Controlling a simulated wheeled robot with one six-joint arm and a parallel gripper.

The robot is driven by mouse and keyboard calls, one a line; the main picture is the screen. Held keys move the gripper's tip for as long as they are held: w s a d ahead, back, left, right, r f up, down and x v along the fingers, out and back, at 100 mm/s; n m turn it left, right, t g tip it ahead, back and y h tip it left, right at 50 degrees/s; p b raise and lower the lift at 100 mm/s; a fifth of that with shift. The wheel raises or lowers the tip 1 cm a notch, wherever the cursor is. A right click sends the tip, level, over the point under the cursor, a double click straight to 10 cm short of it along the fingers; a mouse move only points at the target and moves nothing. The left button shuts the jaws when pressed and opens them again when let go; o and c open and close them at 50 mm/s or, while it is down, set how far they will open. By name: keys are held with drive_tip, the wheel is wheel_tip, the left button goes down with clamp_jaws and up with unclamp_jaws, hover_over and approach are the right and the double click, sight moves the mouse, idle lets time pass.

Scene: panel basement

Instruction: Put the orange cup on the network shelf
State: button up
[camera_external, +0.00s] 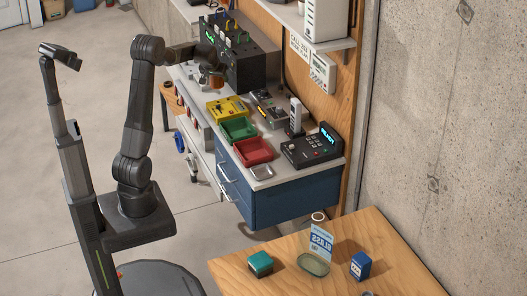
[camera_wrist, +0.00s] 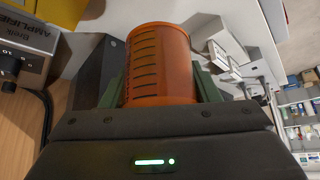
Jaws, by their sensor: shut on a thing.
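In the external view my gripper (camera_external: 213,72) is at the far part of the workbench, in front of a dark equipment box, and the orange cup (camera_external: 216,82) shows small there. I cannot tell whether the cup touches the bench. A white wall shelf (camera_external: 304,28) at upper right, probably the network shelf, bears a white box.
The workbench holds a yellow tray (camera_external: 228,109), a green bin (camera_external: 238,129), a red bin (camera_external: 252,152) and a dark console (camera_external: 312,149). The equipment box (camera_external: 240,62) stands close to my gripper. A wooden table (camera_external: 355,232) with small items is at lower right.

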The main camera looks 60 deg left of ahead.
sight(214, 81)
drive_tip(key=shift+f, duration=3)
drive_tip(key=o, duration=1)
drive_tip(key=shift+o, duration=0.2)
drive_tip(key=shift+r, duration=0.1)
drive_tip(key=shift+r+p, duration=0.15)
drive_tip(key=shift+p, duration=0.2)
drive_tip(key=b+v, duration=0.1)
drive_tip(key=v, duration=1.1)
